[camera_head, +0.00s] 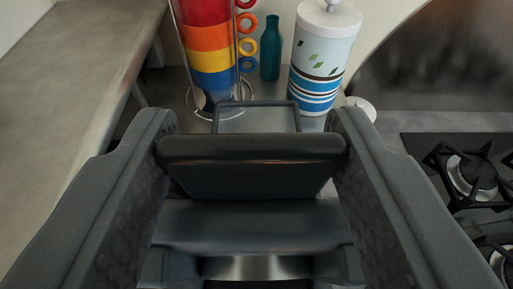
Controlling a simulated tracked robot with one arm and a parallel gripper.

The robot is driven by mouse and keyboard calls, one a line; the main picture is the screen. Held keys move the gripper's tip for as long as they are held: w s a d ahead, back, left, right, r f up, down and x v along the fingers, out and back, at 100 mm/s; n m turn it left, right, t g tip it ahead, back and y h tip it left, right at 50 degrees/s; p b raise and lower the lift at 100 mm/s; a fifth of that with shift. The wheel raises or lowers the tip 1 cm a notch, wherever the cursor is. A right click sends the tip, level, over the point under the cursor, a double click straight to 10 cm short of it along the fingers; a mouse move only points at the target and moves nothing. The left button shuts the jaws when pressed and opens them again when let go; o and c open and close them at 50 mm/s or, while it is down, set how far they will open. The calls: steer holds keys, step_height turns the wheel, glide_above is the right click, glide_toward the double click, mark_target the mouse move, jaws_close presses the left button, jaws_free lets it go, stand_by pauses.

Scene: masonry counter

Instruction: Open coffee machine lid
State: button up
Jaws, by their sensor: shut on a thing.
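The coffee machine (250,222) is dark grey and sits in the lower middle, directly below my gripper. Its dark lid (252,172) spans the space between my two fingers. My gripper (253,135) has one finger on each side of the lid, shut on it at its left and right ends. A thin grey frame-like part (257,120) shows just behind the lid. How far the lid is tilted is hard to tell from this angle. The inside of the machine is not clearly visible.
Behind stand a rack of colourful stacked cups (207,45), a teal bottle (271,48) and a white canister with blue stripes (321,62). A small white round object (362,107) lies by the canister. A gas hob (470,175) is on the right. The counter (70,110) at left is bare.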

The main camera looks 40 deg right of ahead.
steer(key=shift+a+f, duration=0.15)
steer(key=shift+f, duration=0.3)
steer(key=o, duration=1)
steer(key=shift+c, duration=0.2)
steer(key=o, duration=0.4)
steer(key=shift+w, duration=0.25)
steer(key=shift+r, duration=0.15)
steer(key=shift+s+a, duration=0.15)
steer(key=shift+s, duration=0.15)
steer(key=b+v, duration=0.1)
steer(key=v, duration=1.2)
steer(key=shift+s+b, duration=0.15)
steer(key=shift+b, duration=0.25)
